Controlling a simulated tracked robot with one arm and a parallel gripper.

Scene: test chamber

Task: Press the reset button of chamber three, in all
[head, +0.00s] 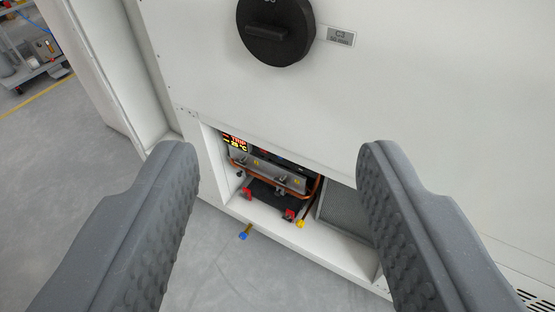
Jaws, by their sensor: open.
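The chamber (430,90) is a white cabinet with a small plate (341,36) that reads C3. A black round knob (275,32) sits left of the plate. Low in the cabinet is an open recess with a display (236,143) showing TRIP and a temperature in red and yellow, copper pipes (313,188) and red-handled parts. I cannot make out a reset button; part of the recess interior is dark or small. My gripper (272,165) is open and empty, its two grey padded fingers either side of the recess in the picture, apparently in front of the cabinet.
A grey mesh panel (342,213) fills the recess's right part. A wheeled cart (32,48) stands far left beyond a yellow floor line (38,98). Grey floor is clear at lower left.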

